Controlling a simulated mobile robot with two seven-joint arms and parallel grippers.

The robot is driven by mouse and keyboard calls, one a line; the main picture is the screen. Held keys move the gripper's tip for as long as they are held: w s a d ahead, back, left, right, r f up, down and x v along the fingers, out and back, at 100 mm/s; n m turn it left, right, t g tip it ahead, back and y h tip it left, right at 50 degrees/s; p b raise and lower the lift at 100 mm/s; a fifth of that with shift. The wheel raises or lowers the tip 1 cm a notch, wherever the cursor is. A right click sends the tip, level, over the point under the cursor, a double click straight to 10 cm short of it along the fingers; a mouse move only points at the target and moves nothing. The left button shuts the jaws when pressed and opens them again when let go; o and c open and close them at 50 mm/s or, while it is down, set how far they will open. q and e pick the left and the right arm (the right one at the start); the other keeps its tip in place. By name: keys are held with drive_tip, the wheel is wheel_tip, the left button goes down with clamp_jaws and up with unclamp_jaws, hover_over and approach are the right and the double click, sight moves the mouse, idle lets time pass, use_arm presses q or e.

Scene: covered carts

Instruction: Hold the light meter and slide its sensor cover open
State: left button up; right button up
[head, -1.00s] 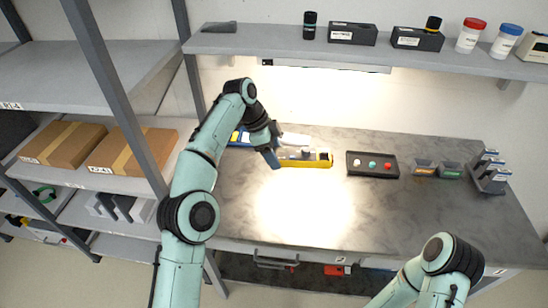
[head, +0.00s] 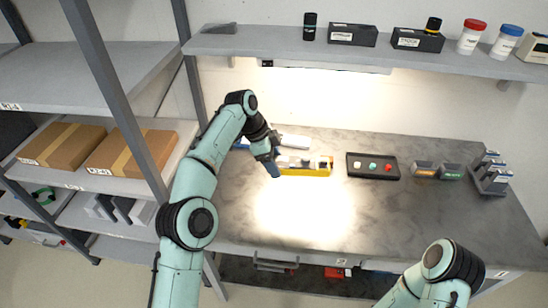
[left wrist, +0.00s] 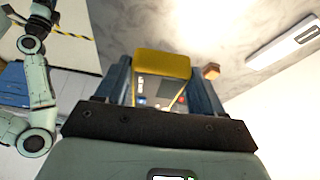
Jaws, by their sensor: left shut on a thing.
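A yellow body, which I take to be the light meter (head: 306,172), is in the middle of the head view, with pale and dark parts on its upper side and a brownish part at its right end. My left gripper (head: 274,166) is at its left end. In the left wrist view the yellow body (left wrist: 163,65) sits between the two blue fingers (left wrist: 160,85), which are shut on it. A dark face with small coloured spots shows below the yellow part. I cannot make out the sensor cover or its position. My right gripper is out of view.
A pale object (head: 295,141) lies behind the meter. The front worktop (head: 400,220) is clear; a shelf (head: 420,56) overhangs the back.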

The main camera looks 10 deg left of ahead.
use_arm(q)
drive_tip(key=b, duration=0.2)
hover_over(278, 202)
drive_tip(key=a, duration=0.1)
drive_tip(key=shift+f, duration=4.25)
drive_tip(key=shift+s+a+f+b, duration=0.1)
drive_tip(key=shift+f+b, duration=0.1)
drive_tip(key=shift+f, duration=1.95)
drive_tip(key=shift+a+f+b, duration=0.1)
drive_tip(key=shift+f+b, duration=0.1)
drive_tip(key=shift+f, duration=1.9)
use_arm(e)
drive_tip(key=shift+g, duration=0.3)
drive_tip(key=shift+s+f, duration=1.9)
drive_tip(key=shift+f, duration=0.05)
use_arm(q)
drive_tip(key=shift+f, duration=0.1)
drive_tip(key=o, duration=1.3)
